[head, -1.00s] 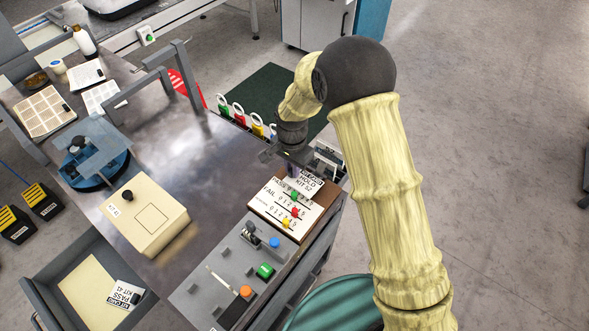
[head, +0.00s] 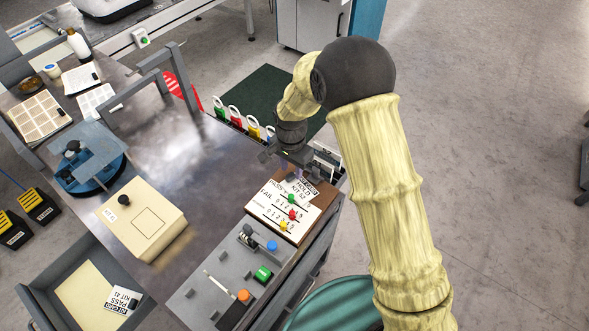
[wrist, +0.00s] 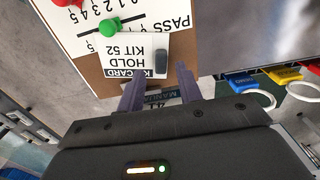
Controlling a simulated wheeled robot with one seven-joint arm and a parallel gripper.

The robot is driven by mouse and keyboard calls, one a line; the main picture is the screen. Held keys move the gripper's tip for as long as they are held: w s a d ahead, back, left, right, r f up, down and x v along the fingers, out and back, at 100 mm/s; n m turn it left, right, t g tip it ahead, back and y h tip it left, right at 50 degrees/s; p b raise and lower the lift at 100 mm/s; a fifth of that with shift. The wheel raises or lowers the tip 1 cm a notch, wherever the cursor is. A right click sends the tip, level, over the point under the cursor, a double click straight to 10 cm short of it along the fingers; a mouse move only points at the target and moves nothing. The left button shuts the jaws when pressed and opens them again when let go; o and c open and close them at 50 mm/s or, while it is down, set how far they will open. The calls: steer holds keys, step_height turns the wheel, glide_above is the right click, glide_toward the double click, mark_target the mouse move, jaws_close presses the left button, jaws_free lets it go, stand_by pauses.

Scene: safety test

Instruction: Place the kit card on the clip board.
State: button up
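A white kit card marked HOLD KIT 52 (head: 302,187) lies at the far end of a brown board (head: 250,207) with PASS and FAIL number rows; it also shows in the wrist view (wrist: 126,58), with a dark grey block on it. My gripper (head: 297,165) is just beyond the card's outer edge. In the wrist view its two fingers (wrist: 160,74) are spread apart; the left one overlaps the card's edge. Nothing is visibly clamped between them. Another kit card, PASS KIT 41 (head: 121,300), lies in a grey tray at lower left.
A grey fixture panel (head: 207,292) with coloured buttons adjoins the brown board. A cream box (head: 146,245) and blue round stand (head: 78,186) stand on the metal table. Coloured tags (head: 235,115) hang along the table's far edge. The table's middle is clear.

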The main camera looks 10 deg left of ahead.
step_height(320, 180, up, 10)
steer(key=shift+s, duration=0.15)
stand_by(0.8)
steer(key=s+d+r+n+t, duration=0.1)
steer(key=d+r, duration=0.1)
steer(key=d, duration=0.6)
steer(key=s+d+r+n, duration=0.1)
steer(key=d+r, duration=0.1)
steer(key=d, duration=0.6)
steer(key=s+d+r+n+t, duration=0.1)
steer(key=s+d+n, duration=0.1)
steer(key=s+d, duration=0.8)
steer(key=d, duration=0.3)
steer(key=shift+s+d+n+t, duration=0.15)
steer(key=shift+n+t, duration=0.15)
steer(key=w+p+v, duration=0.2)
steer(key=p+v, duration=0.9)
steer(key=shift+w+r+p, duration=0.2)
steer(key=shift+r+p, duration=0.15)
steer(key=shift+p, duration=0.05)
